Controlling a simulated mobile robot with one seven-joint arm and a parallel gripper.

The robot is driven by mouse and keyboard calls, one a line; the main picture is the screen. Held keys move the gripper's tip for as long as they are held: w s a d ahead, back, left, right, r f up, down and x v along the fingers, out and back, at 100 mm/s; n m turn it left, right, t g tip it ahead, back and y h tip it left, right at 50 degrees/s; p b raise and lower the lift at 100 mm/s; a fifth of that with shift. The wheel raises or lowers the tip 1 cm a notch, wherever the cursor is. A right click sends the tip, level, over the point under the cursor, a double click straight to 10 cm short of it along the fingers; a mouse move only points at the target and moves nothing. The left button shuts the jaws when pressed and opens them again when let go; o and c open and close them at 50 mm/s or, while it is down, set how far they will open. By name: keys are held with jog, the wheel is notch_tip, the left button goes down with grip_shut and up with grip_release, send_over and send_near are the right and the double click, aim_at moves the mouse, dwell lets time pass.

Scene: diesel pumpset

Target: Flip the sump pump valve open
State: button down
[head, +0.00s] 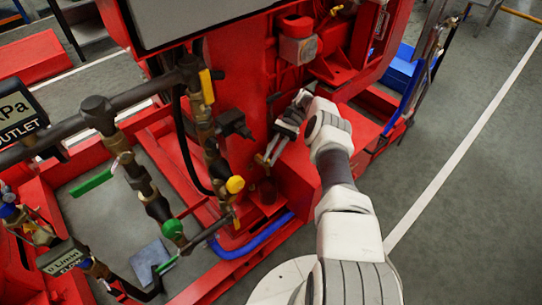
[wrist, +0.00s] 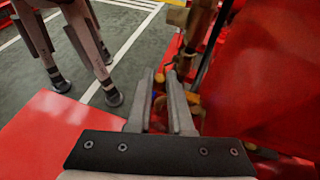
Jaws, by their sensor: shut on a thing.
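My gripper (head: 272,155) reaches down and left beside the red pump body in the head view. Its grey fingers also show in the wrist view (wrist: 161,80), close together with a small yellow-orange part between them. I take this part to be the handle of the sump pump valve. In the head view a small brass-coloured valve part (head: 261,159) shows at the fingertips. The fingers hide much of it, so I cannot tell how far its handle is turned.
A pipe stand with a yellow-knobbed valve (head: 235,184) and a green-knobbed valve (head: 172,228) stands to the left. A blue hose (head: 250,240) runs along the red base frame below. Open grey floor (head: 470,200) lies to the right.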

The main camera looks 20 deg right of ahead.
jog(key=c, duration=1.1)
grip_release()
jog(key=shift+r, duration=0.1)
jog(key=s+d+r+p, duration=0.2)
jog(key=d+r, duration=0.1)
jog(key=s+d+r+p, duration=0.2)
jog(key=s+d+r, duration=0.1)
jog(key=r, duration=0.1)
jog(key=s+d+r+p, duration=0.2)
jog(key=d+r+p, duration=0.1)
jog(key=shift+s+d+r, duration=0.1)
jog(key=shift+s+r, duration=0.1)
jog(key=shift+r, duration=0.2)
